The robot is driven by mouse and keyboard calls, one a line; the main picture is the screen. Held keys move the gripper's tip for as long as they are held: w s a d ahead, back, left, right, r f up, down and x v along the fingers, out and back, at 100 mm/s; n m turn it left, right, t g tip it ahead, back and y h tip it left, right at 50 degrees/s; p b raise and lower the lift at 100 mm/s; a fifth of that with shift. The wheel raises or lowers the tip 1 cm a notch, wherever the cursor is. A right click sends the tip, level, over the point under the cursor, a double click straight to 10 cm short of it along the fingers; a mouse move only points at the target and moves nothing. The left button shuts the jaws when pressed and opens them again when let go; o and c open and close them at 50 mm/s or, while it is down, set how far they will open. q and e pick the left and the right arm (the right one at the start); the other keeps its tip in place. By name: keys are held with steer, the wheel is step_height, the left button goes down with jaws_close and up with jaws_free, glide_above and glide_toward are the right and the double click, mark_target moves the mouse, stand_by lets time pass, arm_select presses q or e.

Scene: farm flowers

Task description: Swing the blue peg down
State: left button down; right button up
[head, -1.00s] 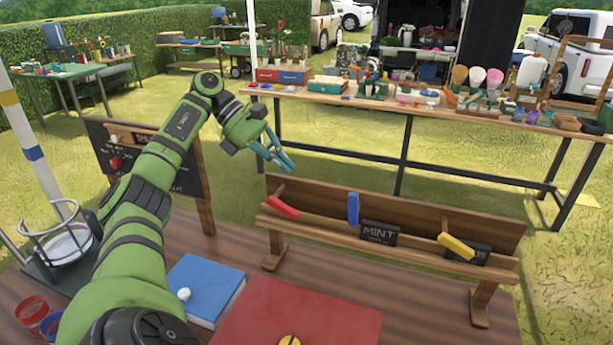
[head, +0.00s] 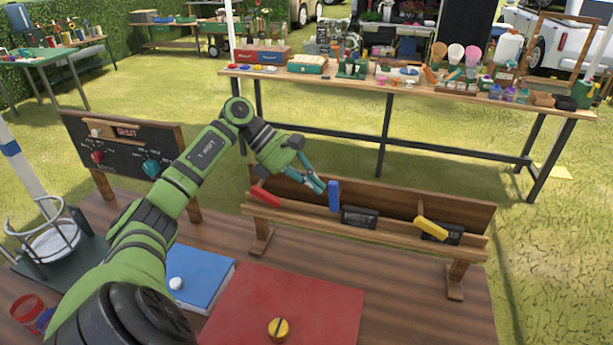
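The blue peg (head: 334,196) stands upright on the wooden rack (head: 380,232), between the red peg (head: 265,197) and the yellow peg (head: 431,228). The red and yellow pegs are tilted. My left gripper (head: 320,186) is just left of the blue peg's upper part, its teal fingers pointing right and down toward it. The fingers look close together; I cannot tell whether a gap is left between them or whether they touch the peg. My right gripper is out of view.
Dark label blocks, one at the rack's middle (head: 359,217), sit on the rack. A blue book (head: 205,281), a red board (head: 285,308) and a wire-ring stand (head: 48,240) are on the near table. A chalkboard with knobs (head: 125,155) stands at left. Grass lies behind the rack.

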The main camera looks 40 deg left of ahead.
mark_target(337, 184)
arm_select(q)
steer(key=shift+w+d+r+g+y+p, duration=0.25)
steer(key=shift+r+g+y+p, duration=0.2)
steer(key=shift+y, duration=0.25)
stand_by(0.4)
steer(key=shift+g+y, duration=0.25)
steer(key=shift+y, duration=0.35)
steer(key=shift+w+d+r, duration=0.15)
steer(key=shift+w+d, duration=0.2)
steer(key=shift+d, duration=0.3)
steer(key=shift+w+d+r, duration=0.1)
steer(key=shift+w+d, duration=0.25)
steer(key=shift+d, duration=0.35)
steer(key=shift+w+d+r, duration=0.15)
steer(key=shift+w+d, duration=0.2)
steer(key=shift+d, duration=0.3)
steer(key=shift+y, duration=0.3)
steer(key=d, duration=0.1)
steer(key=w+d+f, duration=0.1)
steer(key=w+d+b, duration=0.1)
steer(key=shift+d+f, duration=0.25)
steer(key=shift+d, duration=0.15)
steer(key=shift+r, duration=0.1)
steer(key=shift+r+p, duration=0.5)
steer(key=shift+r, duration=0.15)
